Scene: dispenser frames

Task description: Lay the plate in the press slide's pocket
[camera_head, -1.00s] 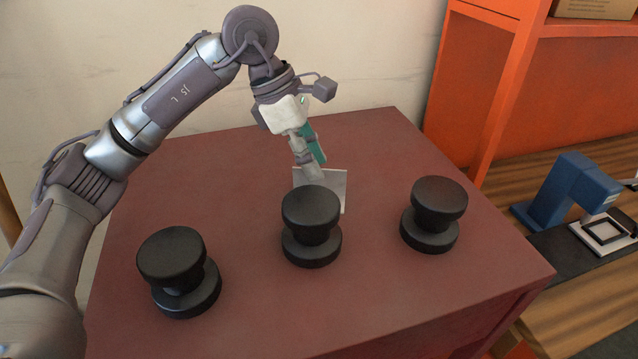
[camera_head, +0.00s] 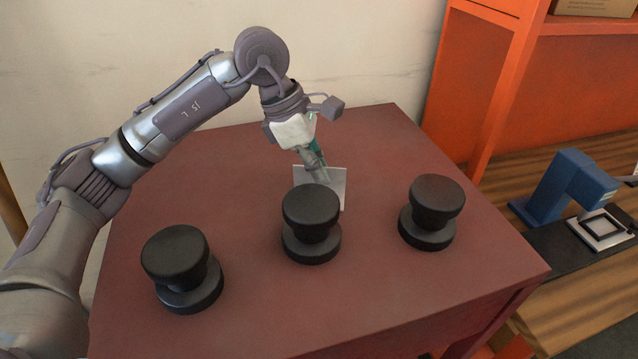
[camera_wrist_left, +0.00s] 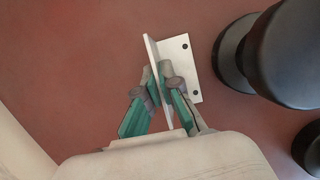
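The pale plate (camera_head: 338,182) stands upright on the red-brown table, behind the middle black knob. In the left wrist view, its thin upright edge (camera_wrist_left: 151,50) shows between my fingers, with a flat pale part with two dark holes (camera_wrist_left: 188,70) beside it. My left gripper (camera_head: 321,172) reaches down to the plate; in the left wrist view its fingers (camera_wrist_left: 158,82) are closed together on either side of the edge and look in contact. The blue press (camera_head: 570,187) is at the right, with its pale, dark-edged slide pocket (camera_head: 604,227) in front, empty. My right gripper is out of view.
Three black knobs stand on the table (camera_head: 400,300): left (camera_head: 176,255), middle (camera_head: 311,208), right (camera_head: 437,197). The middle one is close in front of the plate. An orange shelf frame (camera_head: 500,90) rises behind the wooden bench (camera_head: 575,300) bearing the press.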

